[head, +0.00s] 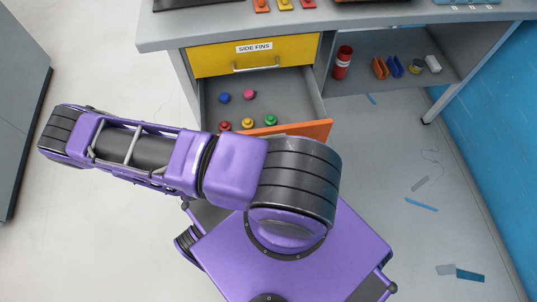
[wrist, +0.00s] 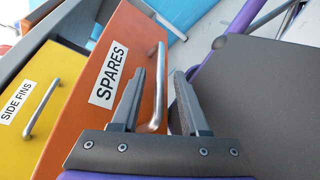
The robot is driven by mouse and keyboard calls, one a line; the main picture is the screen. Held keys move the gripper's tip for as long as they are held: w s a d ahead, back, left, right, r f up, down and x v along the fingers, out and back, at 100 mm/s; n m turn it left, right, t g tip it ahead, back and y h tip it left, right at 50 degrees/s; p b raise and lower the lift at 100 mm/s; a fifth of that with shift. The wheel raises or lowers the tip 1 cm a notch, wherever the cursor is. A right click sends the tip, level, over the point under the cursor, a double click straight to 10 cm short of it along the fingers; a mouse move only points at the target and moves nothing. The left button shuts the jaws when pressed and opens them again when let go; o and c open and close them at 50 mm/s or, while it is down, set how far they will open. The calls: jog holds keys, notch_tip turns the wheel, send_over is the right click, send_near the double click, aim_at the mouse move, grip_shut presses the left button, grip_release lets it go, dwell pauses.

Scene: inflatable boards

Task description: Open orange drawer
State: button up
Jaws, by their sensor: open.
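The orange drawer (head: 301,129) stands pulled out below the shut yellow drawer, with its inside showing from above in the head view. In the wrist view its orange front (wrist: 88,130) carries a SPARES label and a silver bar handle (wrist: 160,82). My gripper (wrist: 170,72) is open at this handle. The bar shows between the two fingers, closer to the left one; I cannot tell if they touch. In the head view my arm hides the gripper, the handle and part of the drawer front.
The yellow SIDE FINS drawer (head: 254,53) is shut under the grey worktop (head: 350,25). Several coloured knobs (head: 247,122) lie in the orange drawer. A red bottle (head: 343,62) and small items stand on the shelf at right. Blue strips (head: 421,204) lie on the floor by the blue wall.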

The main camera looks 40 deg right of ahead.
jog(key=v, duration=1.4)
